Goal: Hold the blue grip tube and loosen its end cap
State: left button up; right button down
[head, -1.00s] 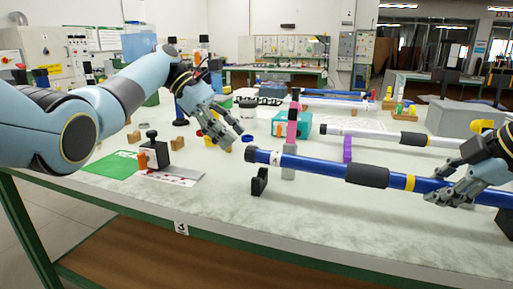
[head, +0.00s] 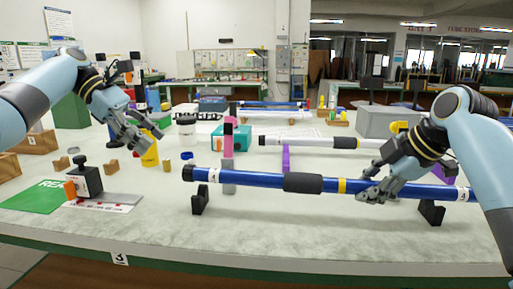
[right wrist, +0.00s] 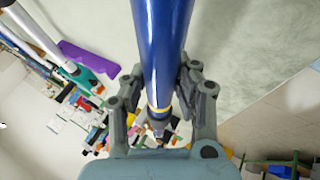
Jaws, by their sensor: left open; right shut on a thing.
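The blue grip tube (head: 262,180) lies across the front of the table, with a black foam grip (head: 303,183) and a yellow band. Its dark end cap (head: 188,173) is at the left end, past a white ring. My right gripper (head: 378,191) is shut around the tube, right of the yellow band. In the right wrist view the tube (right wrist: 164,50) runs between both fingers. My left gripper (head: 146,141) is open and empty, up and left of the cap and apart from it.
Black rests (head: 200,201) and (head: 431,212) stand under the tube. A pink post (head: 228,138) stands behind it. A yellow bottle (head: 150,155) is just beyond my left gripper. A black-topped block (head: 86,180) and green mat (head: 35,196) are at left. The front strip is clear.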

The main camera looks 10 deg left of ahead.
jog(key=shift+f, duration=0.6)
jog(key=c, duration=0.9)
grip_release()
jog(key=shift+c, duration=0.2)
jog(key=shift+r, duration=0.15)
